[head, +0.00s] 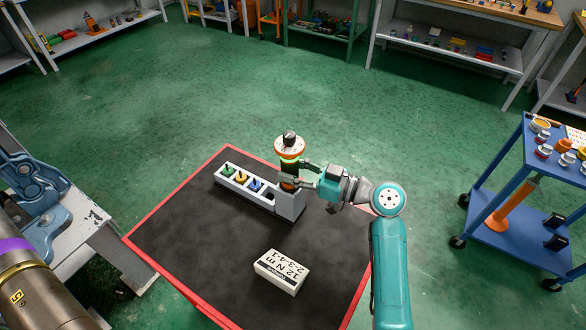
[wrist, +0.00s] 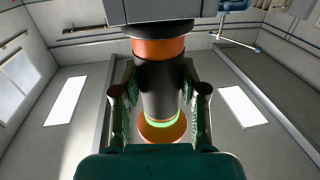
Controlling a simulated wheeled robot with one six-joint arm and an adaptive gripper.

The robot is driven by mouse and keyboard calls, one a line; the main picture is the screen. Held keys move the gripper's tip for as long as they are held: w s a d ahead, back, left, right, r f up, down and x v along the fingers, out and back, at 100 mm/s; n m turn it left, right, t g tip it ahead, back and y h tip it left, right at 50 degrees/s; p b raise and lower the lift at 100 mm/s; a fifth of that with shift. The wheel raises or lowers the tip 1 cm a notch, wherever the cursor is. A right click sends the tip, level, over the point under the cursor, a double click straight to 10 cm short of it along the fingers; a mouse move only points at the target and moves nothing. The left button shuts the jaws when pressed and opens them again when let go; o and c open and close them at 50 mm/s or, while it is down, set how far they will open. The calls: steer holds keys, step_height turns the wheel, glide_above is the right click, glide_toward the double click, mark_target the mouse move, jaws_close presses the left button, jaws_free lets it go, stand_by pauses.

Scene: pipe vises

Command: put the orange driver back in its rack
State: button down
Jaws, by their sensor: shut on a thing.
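The orange driver (head: 289,149) is upright, with a black body, orange bands, a dark knob on top and a lit green ring. My gripper (head: 293,175) is shut on its body from the right; the wrist view shows the driver (wrist: 160,90) between both fingers (wrist: 160,112). The pale rack (head: 234,189) stands on the black table and holds small green, yellow and blue pieces in a row. A dark opening shows near its right end. The driver's lower end is over or just behind the rack's taller right end block (head: 290,208); I cannot tell whether they touch.
A white block (head: 282,271) marked "12 N m 2-3-4-1" lies on the red-edged black table (head: 185,235). A blue trolley (head: 523,190) stands at the right, a bench with a blue vise (head: 35,185) at the left. The green floor behind is clear.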

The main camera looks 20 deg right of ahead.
stand_by(0.3)
steer(key=c, duration=0.6)
jaws_free()
steer(key=shift+f, duration=0.1)
steer(key=shift+o, duration=0.2)
steer(key=shift+f, duration=0.1)
steer(key=v, duration=1.2)
steer(key=shift+s+d, duration=0.1)
